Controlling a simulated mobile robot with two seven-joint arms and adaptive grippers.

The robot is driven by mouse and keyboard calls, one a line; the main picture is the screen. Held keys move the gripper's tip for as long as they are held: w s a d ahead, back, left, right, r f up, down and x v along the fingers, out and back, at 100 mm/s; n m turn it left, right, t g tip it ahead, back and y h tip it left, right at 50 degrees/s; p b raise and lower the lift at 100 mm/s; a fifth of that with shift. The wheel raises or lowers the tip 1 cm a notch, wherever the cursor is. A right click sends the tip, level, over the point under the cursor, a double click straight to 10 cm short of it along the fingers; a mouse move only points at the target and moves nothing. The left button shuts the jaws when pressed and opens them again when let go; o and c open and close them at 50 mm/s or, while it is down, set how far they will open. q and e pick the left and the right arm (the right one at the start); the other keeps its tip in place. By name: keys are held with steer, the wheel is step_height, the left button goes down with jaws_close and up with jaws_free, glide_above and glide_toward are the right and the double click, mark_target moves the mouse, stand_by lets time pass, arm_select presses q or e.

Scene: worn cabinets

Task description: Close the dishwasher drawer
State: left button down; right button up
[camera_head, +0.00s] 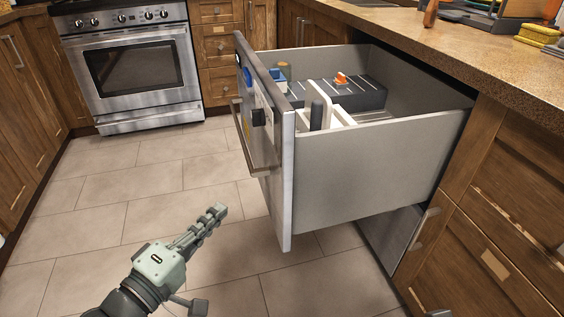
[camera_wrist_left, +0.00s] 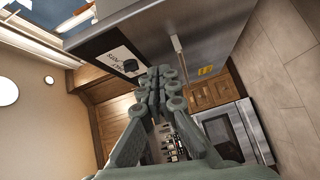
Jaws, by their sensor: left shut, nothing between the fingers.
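The dishwasher drawer (camera_head: 378,172) is pulled well out from under the counter on the right in the head view. Its steel front panel (camera_head: 283,185) faces left and carries a long bar handle (camera_head: 250,140). The panel also shows across the top of the left wrist view (camera_wrist_left: 180,45). Inside the drawer are a dark ribbed rack, white parts and a small orange item. My left gripper (camera_head: 219,211) is shut and empty, in front of the panel and to its left, apart from it in the head view. It also shows in the left wrist view (camera_wrist_left: 163,85).
A lower steel drawer front (camera_head: 391,238) sits beneath the open drawer. The stone counter (camera_head: 450,60) runs along the right, with several items at its far end. A steel oven (camera_head: 135,70) stands at the back left. The tiled floor (camera_head: 110,205) left of the drawer is clear.

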arm_select(q)
steer(key=n, duration=0.2)
glide_toward(273, 166)
steer(key=w+a, duration=0.2)
steer(key=w, duration=0.2)
steer(key=d, duration=0.1)
steer(key=w+d, duration=0.1)
steer(key=d, duration=0.1)
steer(key=shift+d+f, duration=0.1)
steer(key=shift+d, duration=0.15)
steer(key=shift+w+d, duration=0.1)
steer(key=shift+d, duration=0.4)
arm_select(e)
steer(key=shift+s+d+f+g, duration=0.35)
steer(key=shift+s+d+f, duration=0.05)
steer(key=shift+s+d, duration=0.15)
steer(key=shift+s+d+f+g, duration=0.35)
steer(key=shift+s+d, duration=0.15)
steer(key=shift+s, duration=0.05)
arm_select(q)
steer(key=shift+w+f, duration=0.1)
